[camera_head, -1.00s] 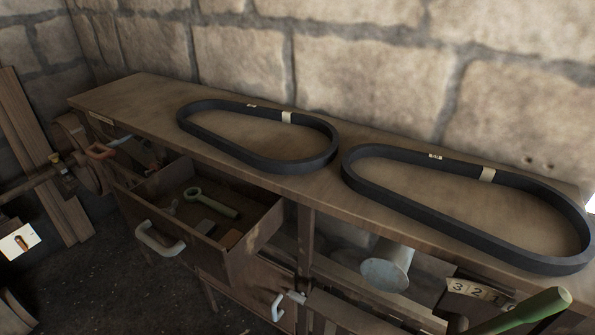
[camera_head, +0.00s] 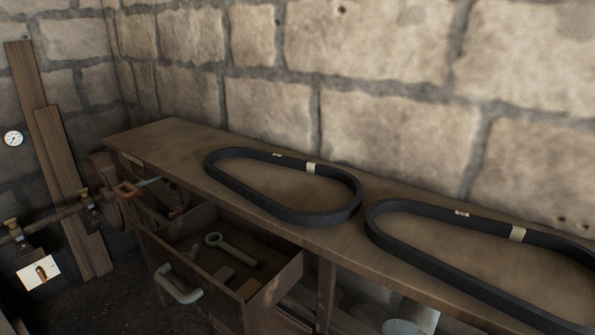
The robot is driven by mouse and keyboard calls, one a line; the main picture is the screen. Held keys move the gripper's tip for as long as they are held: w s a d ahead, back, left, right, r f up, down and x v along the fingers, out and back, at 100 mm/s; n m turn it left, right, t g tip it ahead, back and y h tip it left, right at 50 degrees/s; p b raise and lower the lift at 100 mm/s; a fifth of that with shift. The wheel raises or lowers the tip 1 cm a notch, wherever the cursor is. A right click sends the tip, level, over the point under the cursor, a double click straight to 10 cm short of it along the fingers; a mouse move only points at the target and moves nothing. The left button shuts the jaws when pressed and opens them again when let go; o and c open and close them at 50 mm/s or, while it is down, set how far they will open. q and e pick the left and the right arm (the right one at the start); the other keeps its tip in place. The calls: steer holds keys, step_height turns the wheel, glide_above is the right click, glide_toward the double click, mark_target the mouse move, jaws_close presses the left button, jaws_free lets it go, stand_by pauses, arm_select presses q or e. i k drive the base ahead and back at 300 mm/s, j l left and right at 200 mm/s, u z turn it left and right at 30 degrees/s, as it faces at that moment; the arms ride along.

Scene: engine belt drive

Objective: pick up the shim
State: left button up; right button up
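An open drawer (camera_head: 165,252) of the workbench holds a few small things. A grey-green ring-ended tool (camera_head: 232,251) lies at its back. A grey flat block (camera_head: 223,273) and a brown-orange block (camera_head: 248,288) lie near its front right. I cannot tell for sure whether either block is the shim. Neither of my grippers shows in this view.
Two black belts lie on the workbench (camera_head: 150,135), one at the middle (camera_head: 235,190) and one at the right (camera_head: 450,265). The drawer's pale handle (camera_head: 180,290) sticks out in front. Pipes with brass valves (camera_head: 85,197) and leaning planks (camera_head: 65,180) stand at the left.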

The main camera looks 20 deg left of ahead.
mark_target(252, 286)
steer(key=u, duration=1.4)
